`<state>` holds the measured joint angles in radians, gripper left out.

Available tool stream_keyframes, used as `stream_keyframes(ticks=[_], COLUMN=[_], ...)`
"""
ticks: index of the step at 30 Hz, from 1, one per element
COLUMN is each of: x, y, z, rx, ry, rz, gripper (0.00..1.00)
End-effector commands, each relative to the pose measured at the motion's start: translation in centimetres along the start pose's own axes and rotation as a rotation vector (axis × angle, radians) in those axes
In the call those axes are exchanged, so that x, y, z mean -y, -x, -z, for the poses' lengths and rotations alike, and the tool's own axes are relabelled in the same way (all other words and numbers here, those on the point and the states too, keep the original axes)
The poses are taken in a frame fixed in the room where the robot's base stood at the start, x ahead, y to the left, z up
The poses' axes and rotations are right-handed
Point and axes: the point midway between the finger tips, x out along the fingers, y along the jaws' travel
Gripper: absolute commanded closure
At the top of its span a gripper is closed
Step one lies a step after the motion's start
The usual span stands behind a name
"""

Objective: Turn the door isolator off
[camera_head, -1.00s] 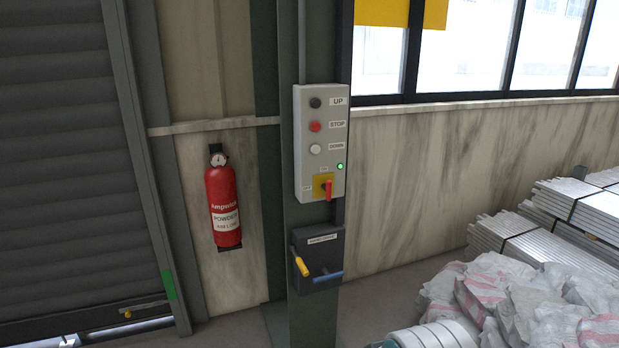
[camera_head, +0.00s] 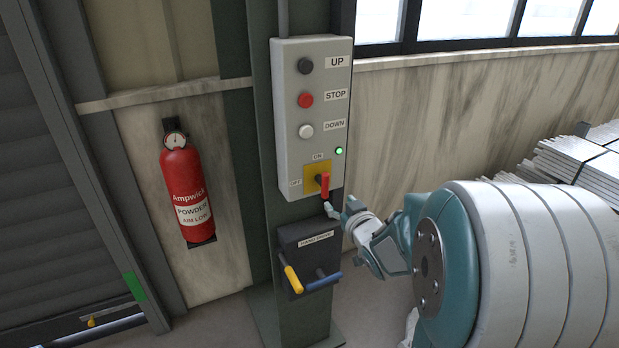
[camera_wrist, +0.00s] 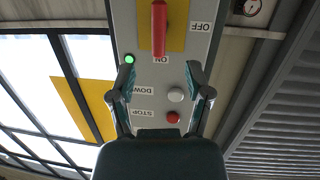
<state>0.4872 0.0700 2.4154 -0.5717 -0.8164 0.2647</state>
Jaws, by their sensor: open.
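The door isolator is a red handle (camera_head: 324,185) on a yellow plate (camera_head: 311,172) low on the grey control box (camera_head: 290,110). The handle stands vertical, in line with the ON label above it; the OFF label is to its left. A green lamp (camera_head: 338,151) glows beside it. My gripper (camera_head: 341,209) is just below and to the right of the handle, apart from it. The upside-down wrist view shows the red handle (camera_wrist: 159,28) ahead of my gripper (camera_wrist: 160,77), whose two fingers are spread with nothing between them.
Black, red and white buttons sit above the isolator. A hand drive box (camera_head: 308,262) with yellow and blue handles is just below. A fire extinguisher (camera_head: 187,190) hangs at left, beside a shutter door. Stacked metal profiles (camera_head: 575,165) lie at right.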

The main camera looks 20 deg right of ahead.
Motion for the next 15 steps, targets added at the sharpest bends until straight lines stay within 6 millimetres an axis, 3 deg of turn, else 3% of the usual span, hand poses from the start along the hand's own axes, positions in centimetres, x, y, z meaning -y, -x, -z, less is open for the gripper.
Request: stream_keyframes(ticks=[6, 11, 15], x=[-1.2, -1.2, -0.9], y=[-0.6, -0.9, -2.6], z=[-1.5, -1.5, -1.2], rx=[-0.141, -0.174, -0.175], ry=[-0.056, -0.069, -0.067], rz=[0.084, 0.105, 0.108], gripper=[0.35, 0.35, 0.35])
